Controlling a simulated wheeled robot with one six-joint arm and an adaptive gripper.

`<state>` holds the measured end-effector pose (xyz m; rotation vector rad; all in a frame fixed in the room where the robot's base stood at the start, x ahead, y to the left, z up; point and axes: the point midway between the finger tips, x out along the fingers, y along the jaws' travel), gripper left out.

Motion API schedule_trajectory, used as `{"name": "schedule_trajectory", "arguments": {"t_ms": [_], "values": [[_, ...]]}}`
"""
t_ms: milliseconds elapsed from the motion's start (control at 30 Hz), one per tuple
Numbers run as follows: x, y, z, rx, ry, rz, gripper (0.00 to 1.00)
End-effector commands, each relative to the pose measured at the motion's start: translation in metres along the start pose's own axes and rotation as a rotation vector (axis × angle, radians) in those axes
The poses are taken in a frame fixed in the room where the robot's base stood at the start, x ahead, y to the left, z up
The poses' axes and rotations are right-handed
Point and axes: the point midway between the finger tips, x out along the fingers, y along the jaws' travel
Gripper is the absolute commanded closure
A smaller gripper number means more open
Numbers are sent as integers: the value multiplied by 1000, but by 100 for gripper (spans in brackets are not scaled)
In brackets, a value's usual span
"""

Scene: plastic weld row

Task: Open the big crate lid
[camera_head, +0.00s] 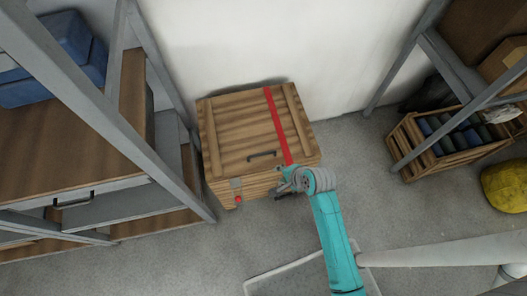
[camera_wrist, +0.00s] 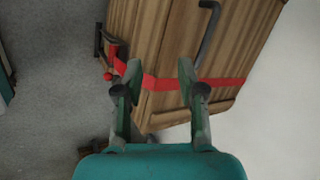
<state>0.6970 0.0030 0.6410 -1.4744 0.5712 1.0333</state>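The big wooden crate (camera_head: 222,186) stands on the floor against the wall, with its plank lid (camera_head: 230,125) lying flat and closed on top. A dark bar handle (camera_head: 262,155) sits near the lid's front edge. It also shows in the wrist view as a dark handle (camera_wrist: 208,32). A red strap (camera_head: 277,122) runs over the lid and down the front. My gripper (camera_head: 285,183) is at the crate's front right. In the wrist view my gripper (camera_wrist: 160,78) has its fingers spread apart, empty, with the red strap (camera_wrist: 165,84) crossing behind them.
A metal latch plate (camera_head: 236,183) with a red knob (camera_head: 238,199) is on the crate's front left. A shelf with a drawer (camera_head: 90,208) stands close on the left. A bottle crate (camera_head: 440,150) and yellow sack (camera_head: 505,186) lie right. Floor in front is mostly clear.

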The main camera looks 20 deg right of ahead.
Motion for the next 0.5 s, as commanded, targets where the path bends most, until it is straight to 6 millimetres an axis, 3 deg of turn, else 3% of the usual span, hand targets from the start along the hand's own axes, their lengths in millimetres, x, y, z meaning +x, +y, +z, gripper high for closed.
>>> {"name": "schedule_trajectory", "arguments": {"t_ms": [33, 300, 500], "values": [[4, -17, -7, 45, -19, 18, 61], [7, -78, -28, 283, -125, 169, 61], [0, -104, -36, 379, -159, 246, 61]]}}
